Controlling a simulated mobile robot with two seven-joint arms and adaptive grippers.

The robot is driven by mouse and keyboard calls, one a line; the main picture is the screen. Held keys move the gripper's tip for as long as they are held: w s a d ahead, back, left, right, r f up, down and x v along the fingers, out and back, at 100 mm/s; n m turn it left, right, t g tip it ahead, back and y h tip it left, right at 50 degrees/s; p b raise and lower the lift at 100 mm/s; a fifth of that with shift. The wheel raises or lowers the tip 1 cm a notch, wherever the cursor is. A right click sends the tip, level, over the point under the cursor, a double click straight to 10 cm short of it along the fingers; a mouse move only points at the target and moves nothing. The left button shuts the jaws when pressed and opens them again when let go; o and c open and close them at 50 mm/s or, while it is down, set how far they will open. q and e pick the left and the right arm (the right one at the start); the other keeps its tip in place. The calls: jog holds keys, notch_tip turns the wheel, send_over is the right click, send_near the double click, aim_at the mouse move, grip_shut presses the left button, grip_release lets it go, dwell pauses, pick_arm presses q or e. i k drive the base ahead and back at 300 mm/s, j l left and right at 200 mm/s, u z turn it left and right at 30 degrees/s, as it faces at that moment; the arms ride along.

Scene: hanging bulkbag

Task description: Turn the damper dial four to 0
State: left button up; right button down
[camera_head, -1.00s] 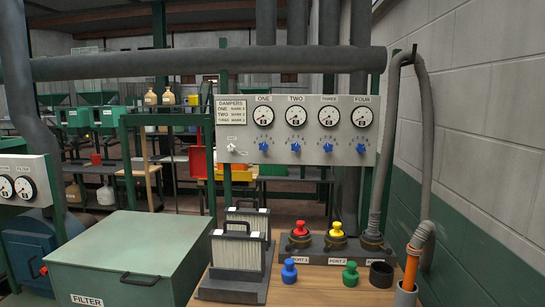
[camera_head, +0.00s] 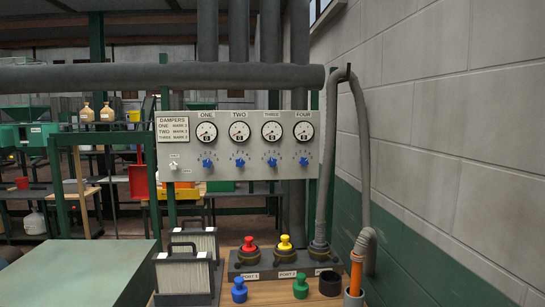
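The damper panel (camera_head: 240,178) is a pale grey board with four columns marked ONE, TWO, THREE and FOUR. Damper dial four (camera_head: 303,161) is a small blue knob at the right end, below the round gauge four (camera_head: 303,131). The scale marks around the dial are too small to read. Blue dials one (camera_head: 208,163), two (camera_head: 240,163) and three (camera_head: 272,162) sit in a row to its left. A white switch (camera_head: 173,166) is at the panel's left under a label plate (camera_head: 172,129). Neither of my grippers shows.
Below the panel, a wooden table holds filter cartridges (camera_head: 187,268), a port block (camera_head: 252,263) with red (camera_head: 249,244) and yellow (camera_head: 285,242) plugs, and loose blue (camera_head: 239,290) and green (camera_head: 300,286) plugs. A grey hose (camera_head: 361,140) hangs right of the panel, near the block wall (camera_head: 450,130).

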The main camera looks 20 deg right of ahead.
aim_at(304, 161)
jog(key=i+j, duration=0.1)
jog(key=i, duration=0.4)
jog(key=i+j, duration=0.1)
jog(key=i, duration=0.35)
jog(key=i+z, duration=0.15)
jog(key=z, duration=1.3)
